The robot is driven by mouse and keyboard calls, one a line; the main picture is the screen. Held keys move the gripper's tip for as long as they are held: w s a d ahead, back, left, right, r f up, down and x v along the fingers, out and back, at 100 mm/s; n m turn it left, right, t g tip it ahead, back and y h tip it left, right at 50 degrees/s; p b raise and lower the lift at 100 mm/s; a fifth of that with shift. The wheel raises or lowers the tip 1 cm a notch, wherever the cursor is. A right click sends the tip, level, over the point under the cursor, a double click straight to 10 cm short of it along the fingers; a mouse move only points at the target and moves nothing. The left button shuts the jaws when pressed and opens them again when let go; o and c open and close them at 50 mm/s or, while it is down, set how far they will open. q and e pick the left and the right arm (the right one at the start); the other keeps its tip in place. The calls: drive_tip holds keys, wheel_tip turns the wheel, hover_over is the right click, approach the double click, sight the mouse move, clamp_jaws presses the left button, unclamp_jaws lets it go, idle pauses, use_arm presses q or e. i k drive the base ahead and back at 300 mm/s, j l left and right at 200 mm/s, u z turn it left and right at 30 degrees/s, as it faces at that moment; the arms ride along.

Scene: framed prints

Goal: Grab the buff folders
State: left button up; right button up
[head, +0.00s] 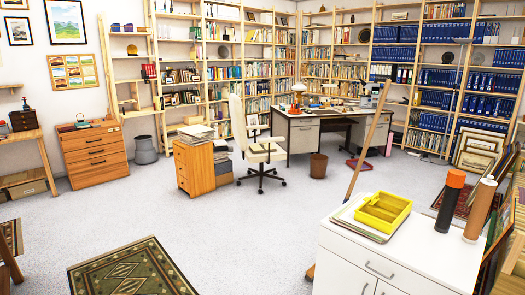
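A small stack of flat folders or papers (347,213) lies on the white cabinet (425,250) at the lower right. Its edges look pale and buff, but I cannot tell for certain that these are the buff folders. A yellow open tray (383,212) sits on top of the stack and hides much of it. Another pile of papers or folders (196,133) lies on a wooden drawer cabinet (195,167) left of the middle; its sheets are too small to tell apart. Neither of my grippers shows in the head view.
Two tall cylinders, one black with an orange top (450,202) and one brown (480,209), stand right of the tray. A wooden pole (366,155) rises behind the white cabinet. A cream chair (257,150) stands by the desk (303,133). Open grey floor (240,225) fills the middle.

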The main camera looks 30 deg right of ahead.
sight(262, 147)
drive_tip(key=i+l+z, duration=0.5)
drive_tip(key=i, duration=0.3)
drive_tip(key=i+l, duration=0.15)
drive_tip(key=i, duration=0.55)
drive_tip(key=i+l+z, duration=0.1)
drive_tip(key=i, duration=0.55)
drive_tip(key=i+l+u, duration=0.1)
drive_tip(key=i+u, duration=0.4)
drive_tip(key=i, duration=1.05)
drive_tip(key=i+l+z, duration=0.25)
drive_tip(key=i+z, duration=0.6)
drive_tip(key=i+j+z, duration=0.1)
drive_tip(key=i+z, duration=0.35)
drive_tip(key=i, duration=0.2)
drive_tip(key=i+j+z, duration=0.3)
drive_tip(key=i+z, duration=0.15)
drive_tip(key=i+l+z, duration=0.25)
drive_tip(key=i, duration=0.8)
drive_tip(key=i+z, duration=0.3)
drive_tip(key=i, duration=0.75)
